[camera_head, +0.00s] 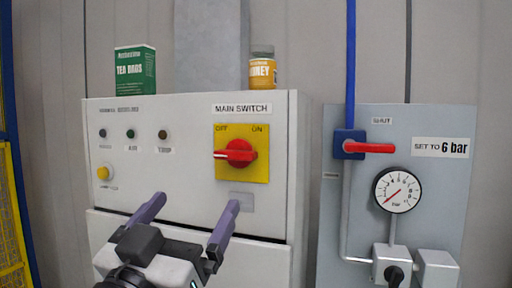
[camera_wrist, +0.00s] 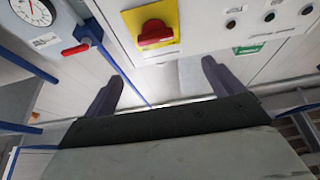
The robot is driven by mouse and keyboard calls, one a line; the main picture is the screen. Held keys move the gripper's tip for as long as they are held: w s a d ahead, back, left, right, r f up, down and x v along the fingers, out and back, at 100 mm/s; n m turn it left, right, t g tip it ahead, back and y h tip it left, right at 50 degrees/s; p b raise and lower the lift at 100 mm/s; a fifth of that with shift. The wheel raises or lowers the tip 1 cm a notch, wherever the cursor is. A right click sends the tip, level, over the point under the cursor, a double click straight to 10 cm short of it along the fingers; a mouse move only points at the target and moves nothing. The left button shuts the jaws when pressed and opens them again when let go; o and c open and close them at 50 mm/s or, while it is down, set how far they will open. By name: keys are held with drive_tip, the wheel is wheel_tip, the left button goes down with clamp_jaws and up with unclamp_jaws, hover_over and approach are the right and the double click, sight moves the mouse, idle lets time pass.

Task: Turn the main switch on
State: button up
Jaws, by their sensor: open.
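The main switch is a red rotary handle (camera_head: 237,152) on a yellow plate (camera_head: 256,171) marked OFF at left and ON at right. It sits under a MAIN SWITCH label (camera_head: 242,108) on the white cabinet (camera_head: 150,185). The handle lies roughly level, its lighter end pointing left, on the OFF side. In the wrist view the red handle (camera_wrist: 155,34) shows beyond the fingers, near the top edge. My gripper (camera_head: 193,205) is open and empty, in front of the cabinet, below and left of the switch. Its purple fingers are apart and appear clear of the handle.
A green tea box (camera_head: 135,70) and a honey jar (camera_head: 262,70) stand on the cabinet top. A yellow button (camera_head: 103,173) and small lamps are at left. At right, a grey panel (camera_head: 440,190) carries a red-handled valve (camera_head: 368,148) and a gauge (camera_head: 397,190).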

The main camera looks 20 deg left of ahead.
sight(232, 157)
drive_tip(key=p+x, duration=0.1)
drive_tip(key=x, duration=0.3)
drive_tip(key=p+x, duration=0.2)
drive_tip(key=x, duration=0.2)
drive_tip(key=p+x, duration=0.2)
drive_tip(key=x, duration=0.2)
drive_tip(key=shift+w+d, duration=0.35)
drive_tip(key=shift+w, duration=0.05)
drive_tip(key=shift+w+r, duration=0.15)
drive_tip(key=shift+w, duration=0.5)
drive_tip(key=shift+c, duration=0.4)
drive_tip(key=c, duration=0.9)
drive_tip(key=shift+m, duration=0.3)
